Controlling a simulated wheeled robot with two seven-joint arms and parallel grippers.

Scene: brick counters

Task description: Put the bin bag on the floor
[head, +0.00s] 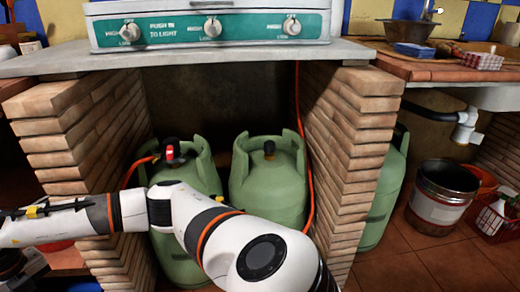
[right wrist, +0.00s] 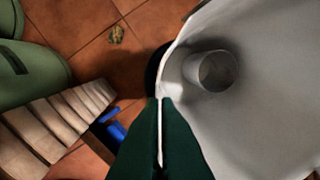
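In the right wrist view, a large white, open-topped thing (right wrist: 262,110) fills the right side; it looks like the bin bag. A small pale cup-like cylinder (right wrist: 210,70) shows inside it. The dark green fingers of my right gripper (right wrist: 160,103) are close together at its near left edge, with a thin white strip pinched between them. The floor (right wrist: 85,50) shows beyond, to the left of the bag. The bag's base is hidden, so I cannot tell if it touches the floor. In the head view neither gripper nor the bag shows; a white arm of mine crosses the lower left.
Brick pillars (head: 350,150) flank green gas cylinders (head: 268,180) under the counter (head: 180,58). A metal bucket (head: 440,195) and red basket (head: 492,220) stand at right. Tiled floor is clear before them. A small brown scrap (right wrist: 117,34) and a blue thing (right wrist: 115,130) show in the wrist view.

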